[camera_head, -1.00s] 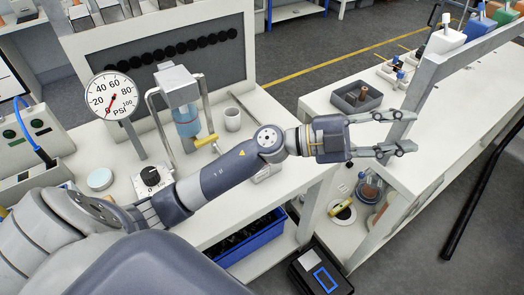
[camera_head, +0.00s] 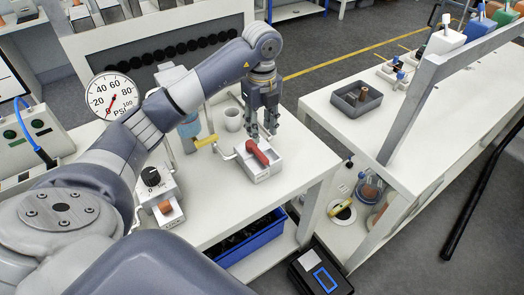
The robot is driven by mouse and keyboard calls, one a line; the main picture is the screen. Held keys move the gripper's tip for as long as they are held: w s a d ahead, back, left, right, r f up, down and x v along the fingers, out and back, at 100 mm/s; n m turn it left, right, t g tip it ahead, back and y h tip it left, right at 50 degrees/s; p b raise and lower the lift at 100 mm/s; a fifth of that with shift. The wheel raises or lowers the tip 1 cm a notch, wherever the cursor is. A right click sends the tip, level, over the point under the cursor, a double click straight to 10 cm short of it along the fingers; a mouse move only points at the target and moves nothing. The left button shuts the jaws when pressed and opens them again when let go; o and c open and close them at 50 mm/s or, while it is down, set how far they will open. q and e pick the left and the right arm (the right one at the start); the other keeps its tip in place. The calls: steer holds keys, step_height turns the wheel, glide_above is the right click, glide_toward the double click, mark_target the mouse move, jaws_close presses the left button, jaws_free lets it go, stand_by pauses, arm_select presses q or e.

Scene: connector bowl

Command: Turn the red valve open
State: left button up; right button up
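The red valve (camera_head: 257,152) is a red lever on a small white box (camera_head: 258,171) near the right end of the left bench. My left gripper (camera_head: 263,134) points down just above and behind the red lever. Its fingers look spread apart, with nothing visible between them; one finger overlaps the lever's far end in the picture, and I cannot tell if they touch. My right gripper is not in view.
A pressure gauge (camera_head: 111,96) stands on the bench with its needle low. A yellow-handled tap (camera_head: 205,142), a white cup (camera_head: 233,120) and a black dial (camera_head: 151,176) are near. A grey tray (camera_head: 356,99) sits on the right bench, across a gap.

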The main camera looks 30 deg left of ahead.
mark_target(262, 155)
arm_select(q)
step_height(262, 155, down, 9)
steer(key=shift+d+r+p, duration=0.1)
steer(key=shift+p, duration=1)
steer(key=shift+f, duration=0.65)
jaws_close()
